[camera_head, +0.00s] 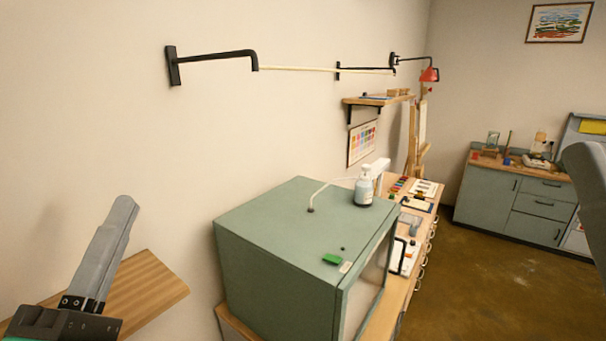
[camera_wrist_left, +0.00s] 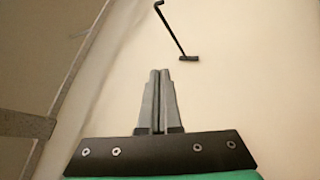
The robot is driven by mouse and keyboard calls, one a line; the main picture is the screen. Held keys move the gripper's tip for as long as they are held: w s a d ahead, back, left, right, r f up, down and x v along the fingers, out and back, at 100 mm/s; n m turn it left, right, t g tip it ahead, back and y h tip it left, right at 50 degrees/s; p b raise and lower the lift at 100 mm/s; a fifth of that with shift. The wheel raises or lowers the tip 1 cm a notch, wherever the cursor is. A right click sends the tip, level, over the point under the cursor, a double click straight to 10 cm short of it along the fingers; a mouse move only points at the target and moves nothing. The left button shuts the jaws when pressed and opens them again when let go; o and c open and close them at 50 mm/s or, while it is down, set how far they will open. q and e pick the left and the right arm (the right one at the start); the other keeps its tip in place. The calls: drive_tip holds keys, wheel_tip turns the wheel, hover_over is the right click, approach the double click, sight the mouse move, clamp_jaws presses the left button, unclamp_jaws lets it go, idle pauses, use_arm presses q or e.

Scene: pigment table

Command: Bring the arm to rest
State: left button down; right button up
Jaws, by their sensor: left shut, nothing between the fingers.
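My left gripper (camera_head: 126,203) is at the lower left of the head view, above a wooden shelf board by the wall. Its grey fingers point up and are shut with nothing between them. In the left wrist view the same gripper (camera_wrist_left: 159,73) shows its two fingers pressed together, facing the plain wall. A black wall bracket (camera_wrist_left: 180,32) shows beyond the fingertips there. My right gripper is not in view.
A green cabinet (camera_head: 275,240) stands right of the gripper, with a pump bottle (camera_head: 364,187) on top. The wooden board (camera_head: 150,292) lies below the gripper. A black bracket (camera_head: 215,56) juts from the wall above. The wall space between is clear.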

use_arm(q)
drive_tip(key=s+d+r+m+t+h, duration=0.25)
drive_tip(key=s+r+m, duration=0.55)
drive_tip(key=m, duration=0.9)
wheel_tip(320, 180, up, 17)
drive_tip(key=p, duration=1.6)
drive_tip(key=shift+a+f, duration=0.15)
drive_tip(key=shift+a, duration=0.2)
drive_tip(key=shift+t, duration=0.25)
